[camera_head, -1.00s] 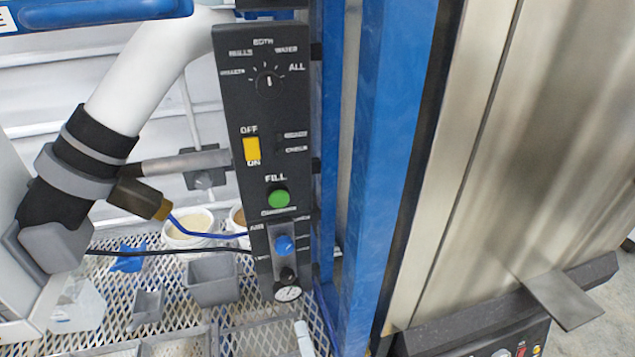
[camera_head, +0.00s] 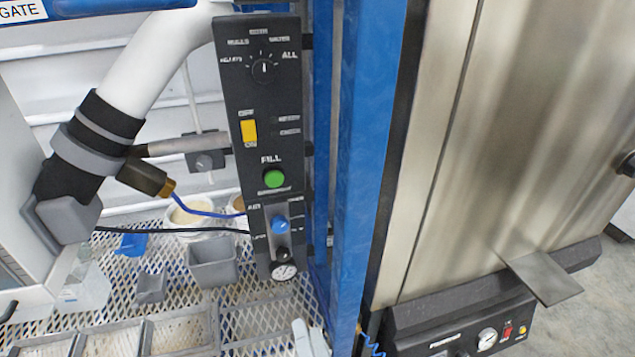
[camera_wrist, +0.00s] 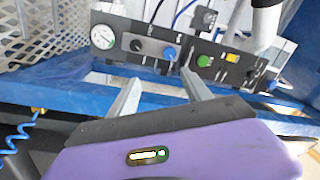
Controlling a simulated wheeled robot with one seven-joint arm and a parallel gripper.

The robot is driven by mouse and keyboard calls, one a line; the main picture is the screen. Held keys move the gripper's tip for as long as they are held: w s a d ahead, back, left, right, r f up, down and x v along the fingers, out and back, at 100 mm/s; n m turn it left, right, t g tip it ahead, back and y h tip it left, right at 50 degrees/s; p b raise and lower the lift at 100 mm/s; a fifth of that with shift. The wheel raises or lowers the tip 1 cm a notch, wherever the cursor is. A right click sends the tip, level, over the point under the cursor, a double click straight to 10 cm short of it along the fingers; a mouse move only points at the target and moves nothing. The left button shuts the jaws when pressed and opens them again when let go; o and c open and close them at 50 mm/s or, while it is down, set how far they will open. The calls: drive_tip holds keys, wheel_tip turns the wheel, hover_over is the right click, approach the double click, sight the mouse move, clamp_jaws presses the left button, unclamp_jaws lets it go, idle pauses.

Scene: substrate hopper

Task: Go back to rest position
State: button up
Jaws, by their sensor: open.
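My gripper (camera_wrist: 158,95) is open and empty in the wrist view, its two grey fingers apart in front of the black control panel (camera_wrist: 160,45). The same panel (camera_head: 262,120) stands upright in the head view, with a dial (camera_head: 263,68) at the top, a yellow switch (camera_head: 249,131), a green FILL button (camera_head: 274,178), a blue knob (camera_head: 280,225) and a gauge (camera_head: 284,272) at the bottom. No gripper contact with the panel shows. At the bottom of the head view a pale part of what may be my gripper (camera_head: 308,340) shows.
A blue post (camera_head: 360,150) stands right of the panel, beside a large metal cabinet (camera_head: 470,130) with a projecting flat plate (camera_head: 542,277). Left is a white pipe (camera_head: 150,70) with a dark coupling. Tubs and trays (camera_head: 213,264) sit on a mesh shelf. A blue coiled hose (camera_wrist: 20,135) hangs left in the wrist view.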

drive_tip(key=s+d+r+n+g+h, duration=0.1)
drive_tip(key=s+d+r+n+h, duration=0.1)
drive_tip(key=s+d, duration=0.5)
drive_tip(key=s+d+r+n+g+h+p, duration=0.1)
drive_tip(key=s+d+r+n, duration=0.3)
drive_tip(key=s, duration=0.9)
drive_tip(key=s+d+r+n+g+h, duration=0.1)
drive_tip(key=s+d+r+n+h, duration=0.1)
drive_tip(key=s+d, duration=0.8)
drive_tip(key=shift+d+r+n+h+p, duration=0.15)
drive_tip(key=shift+r+n+h+p, duration=0.3)
drive_tip(key=shift+r, duration=0.35)
drive_tip(key=shift+c, duration=0.4)
idle(0.4)
